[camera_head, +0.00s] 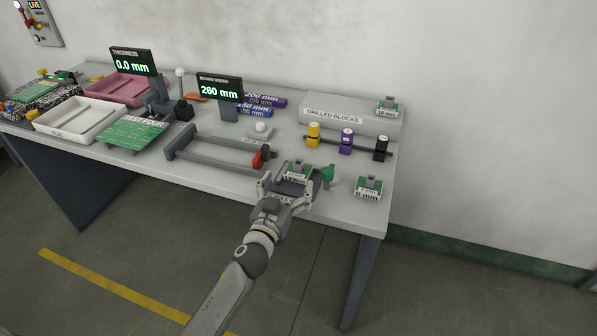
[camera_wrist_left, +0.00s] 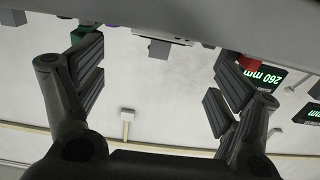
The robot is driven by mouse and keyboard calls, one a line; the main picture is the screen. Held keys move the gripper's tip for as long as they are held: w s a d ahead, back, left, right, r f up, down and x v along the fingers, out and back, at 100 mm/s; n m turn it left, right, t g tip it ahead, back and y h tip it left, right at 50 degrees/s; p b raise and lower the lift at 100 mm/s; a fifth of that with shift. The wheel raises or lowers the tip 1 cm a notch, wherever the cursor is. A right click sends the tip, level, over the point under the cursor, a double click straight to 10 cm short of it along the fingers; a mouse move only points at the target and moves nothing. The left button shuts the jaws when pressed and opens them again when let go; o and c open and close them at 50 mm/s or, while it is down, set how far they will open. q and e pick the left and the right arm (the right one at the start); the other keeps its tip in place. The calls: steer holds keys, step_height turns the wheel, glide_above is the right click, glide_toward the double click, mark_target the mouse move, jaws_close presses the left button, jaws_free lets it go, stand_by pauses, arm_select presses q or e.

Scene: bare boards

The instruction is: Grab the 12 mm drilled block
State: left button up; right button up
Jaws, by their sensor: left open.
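A drilled block (camera_head: 297,172), green and white with a grey top, sits near the table's front edge; its label is too small to read surely. My left gripper (camera_head: 286,190) is open just in front of it, one finger toward each side, and partly hides its lower part and the dark stand around it. In the left wrist view my left gripper (camera_wrist_left: 160,78) has its fingers wide apart with nothing between the pads. Similar blocks are an 8 mm one (camera_head: 369,188) at the front right and a 16 mm one (camera_head: 387,106) on the grey DRILLED BLOCKS box (camera_head: 345,125).
A grey frame with a red slider (camera_head: 258,159) lies left of the block. A green knob-like piece (camera_head: 327,174) stands close on its right. Yellow, purple and black pieces (camera_head: 346,141) stand behind. A white tray (camera_head: 80,119) is at the far left.

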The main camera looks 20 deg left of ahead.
mark_target(297, 167)
arm_select(q)
steer(key=shift+w+d+r+p, duration=0.1)
steer(key=shift+w+p, duration=0.2)
steer(key=shift+w, duration=2.35)
steer(key=shift+c, duration=0.3)
steer(key=shift+r, duration=0.1)
steer(key=c, duration=1.1)
